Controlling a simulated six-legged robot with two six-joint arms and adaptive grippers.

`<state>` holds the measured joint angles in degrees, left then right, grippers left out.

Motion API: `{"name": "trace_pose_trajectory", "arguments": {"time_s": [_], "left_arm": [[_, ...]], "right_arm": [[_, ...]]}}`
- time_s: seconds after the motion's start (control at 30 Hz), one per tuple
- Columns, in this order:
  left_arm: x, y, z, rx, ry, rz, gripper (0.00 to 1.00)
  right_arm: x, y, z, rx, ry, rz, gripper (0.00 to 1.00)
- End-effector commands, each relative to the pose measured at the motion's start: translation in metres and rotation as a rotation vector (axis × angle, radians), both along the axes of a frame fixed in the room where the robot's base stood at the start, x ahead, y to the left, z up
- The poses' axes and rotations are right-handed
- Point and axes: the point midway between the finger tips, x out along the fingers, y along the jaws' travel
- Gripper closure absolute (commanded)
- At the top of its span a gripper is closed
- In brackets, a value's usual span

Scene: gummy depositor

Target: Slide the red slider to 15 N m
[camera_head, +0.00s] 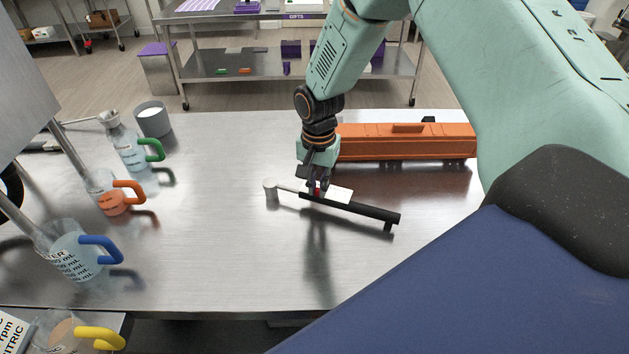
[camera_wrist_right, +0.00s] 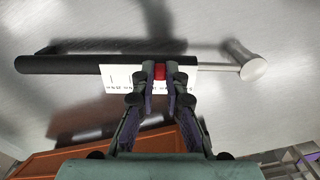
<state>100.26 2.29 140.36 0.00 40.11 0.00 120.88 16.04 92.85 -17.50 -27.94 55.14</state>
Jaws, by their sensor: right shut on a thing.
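A torque wrench lies on the steel table, with a black handle (camera_head: 365,209) and a round metal head (camera_head: 270,189) at its left end in the head view. A white scale card (camera_head: 341,194) sits along the wrench; in the right wrist view the card (camera_wrist_right: 117,78) carries small printed marks, too small to read surely. My right gripper (camera_head: 317,186) is above the card, pointing down. Its fingers (camera_wrist_right: 160,82) are shut on the red slider (camera_wrist_right: 159,71), which shows between them. The fingers hide part of the scale. My left gripper is out of view.
An orange toolbox (camera_head: 405,142) stands behind the wrench. Several jugs with coloured handles, such as the blue-handled jug (camera_head: 70,252), and a grey cup (camera_head: 153,118) are at the left. The table front between jugs and wrench is clear.

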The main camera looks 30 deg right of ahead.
Motion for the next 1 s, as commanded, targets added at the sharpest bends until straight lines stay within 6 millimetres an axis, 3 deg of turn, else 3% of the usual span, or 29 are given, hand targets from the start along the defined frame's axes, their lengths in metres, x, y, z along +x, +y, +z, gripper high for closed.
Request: {"name": "trace_pose_trajectory", "arguments": {"time_s": [0.1,0.4,0.43,0.7,1.0], "left_arm": [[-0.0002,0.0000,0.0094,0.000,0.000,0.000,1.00],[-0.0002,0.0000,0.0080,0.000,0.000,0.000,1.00],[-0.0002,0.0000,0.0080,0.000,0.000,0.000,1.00],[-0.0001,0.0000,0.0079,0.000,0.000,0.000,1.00],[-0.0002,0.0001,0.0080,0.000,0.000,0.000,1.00]], "right_arm": [[-0.0063,-0.0028,0.0011,0.001,0.007,0.000,1.00],[-0.0045,-0.0022,-0.0007,-0.001,0.004,0.000,1.00],[-0.0044,-0.0021,-0.0007,0.000,0.004,0.000,0.86],[-0.0034,-0.0016,-0.0005,0.000,0.004,0.000,0.64],[-0.0036,-0.0018,0.0011,0.000,0.003,0.000,0.64]]}}
